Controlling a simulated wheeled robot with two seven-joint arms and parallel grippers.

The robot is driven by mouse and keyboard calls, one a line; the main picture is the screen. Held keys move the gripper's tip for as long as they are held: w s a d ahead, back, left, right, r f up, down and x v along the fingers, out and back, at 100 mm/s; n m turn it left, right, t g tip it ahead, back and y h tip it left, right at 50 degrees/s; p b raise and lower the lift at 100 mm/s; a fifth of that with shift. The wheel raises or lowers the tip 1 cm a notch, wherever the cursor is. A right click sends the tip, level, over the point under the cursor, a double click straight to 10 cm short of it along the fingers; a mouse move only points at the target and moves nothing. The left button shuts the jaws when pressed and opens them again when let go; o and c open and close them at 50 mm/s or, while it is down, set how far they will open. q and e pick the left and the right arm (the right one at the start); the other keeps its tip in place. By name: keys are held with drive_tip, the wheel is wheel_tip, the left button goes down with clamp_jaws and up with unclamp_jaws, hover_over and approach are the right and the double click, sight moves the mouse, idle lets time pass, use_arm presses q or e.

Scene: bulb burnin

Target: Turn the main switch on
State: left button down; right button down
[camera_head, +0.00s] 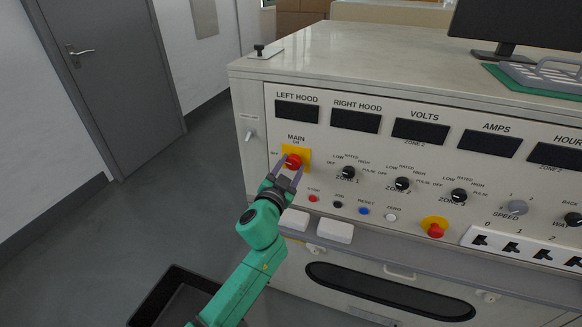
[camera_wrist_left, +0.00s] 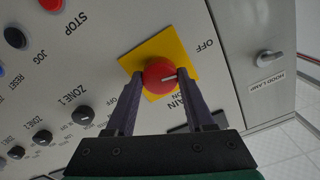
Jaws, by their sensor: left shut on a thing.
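The main switch is a red knob (camera_head: 293,162) on a yellow plate (camera_head: 304,153), under the MAIN label at the panel's upper left. The fingers also show in the left wrist view (camera_wrist_left: 160,82). They cover part of the knob's sides. My right gripper is not in view.
Several black knobs, including the ZONE 1 knob (camera_head: 348,173), sit to the right. Below are small push buttons and a red emergency stop (camera_head: 435,230). A hood lamp toggle (camera_head: 249,135) is on the left side face. A ledge (camera_head: 390,250) juts out beneath the panel.

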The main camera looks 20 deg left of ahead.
use_arm(q)
drive_tip(key=m, duration=0.4)
drive_tip(key=shift+m, duration=0.3)
drive_tip(key=m, duration=0.3)
drive_tip(key=shift+m, duration=0.3)
drive_tip(key=m, duration=0.4)
drive_tip(key=shift+p, duration=0.4)
drive_tip(key=shift+m, duration=1.6)
drive_tip(key=shift+f, duration=0.1)
drive_tip(key=shift+c, duration=1.3)
unclamp_jaws()
